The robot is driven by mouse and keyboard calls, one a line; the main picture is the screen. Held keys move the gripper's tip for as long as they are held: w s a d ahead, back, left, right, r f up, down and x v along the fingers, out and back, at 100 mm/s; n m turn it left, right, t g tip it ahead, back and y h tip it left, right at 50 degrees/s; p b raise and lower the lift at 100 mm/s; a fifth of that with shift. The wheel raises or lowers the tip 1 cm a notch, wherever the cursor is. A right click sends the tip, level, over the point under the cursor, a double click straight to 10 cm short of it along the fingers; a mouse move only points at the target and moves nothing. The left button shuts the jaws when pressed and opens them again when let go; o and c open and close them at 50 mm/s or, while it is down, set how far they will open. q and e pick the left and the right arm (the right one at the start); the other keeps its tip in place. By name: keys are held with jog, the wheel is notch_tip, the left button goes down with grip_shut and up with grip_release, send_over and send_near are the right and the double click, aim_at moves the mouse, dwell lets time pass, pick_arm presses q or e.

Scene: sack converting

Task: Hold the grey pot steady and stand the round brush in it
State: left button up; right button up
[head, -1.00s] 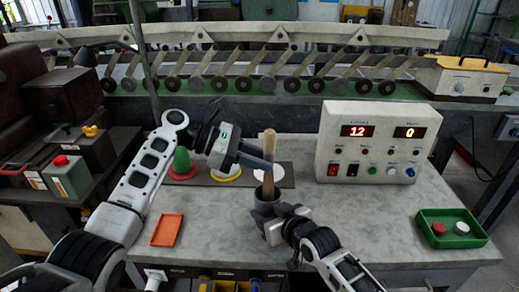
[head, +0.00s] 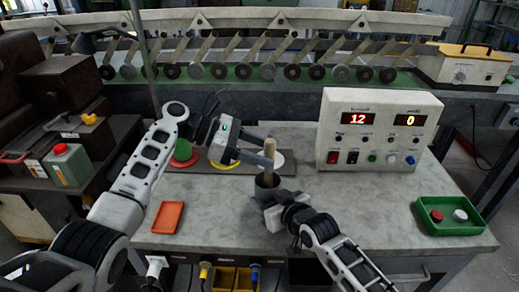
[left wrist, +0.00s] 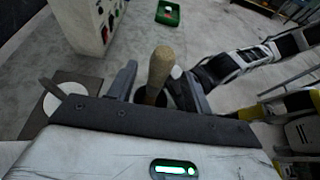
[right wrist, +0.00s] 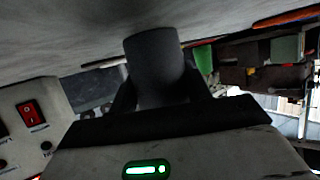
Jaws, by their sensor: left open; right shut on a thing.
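The grey pot (head: 265,191) stands on the table near the middle, and my right gripper (head: 276,208) is shut on its side. In the right wrist view the dark pot (right wrist: 155,62) sits between the fingers. The round brush (head: 269,148) stands in the pot with its pale wooden handle up, leaning little; its lower end is hidden inside. My left gripper (head: 262,160) is open at the handle. In the left wrist view the handle (left wrist: 159,70) rises between the spread fingers, with a gap on each side.
An orange tray (head: 168,217) lies left, a control box (head: 375,132) stands back right, and a green tray (head: 450,226) lies far right. The table between is clear.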

pick_arm(q)
jog(key=v, duration=1.2)
dwell(0.4)
pick_arm(e)
jog(key=o, duration=1)
jog(key=shift+o, duration=0.2)
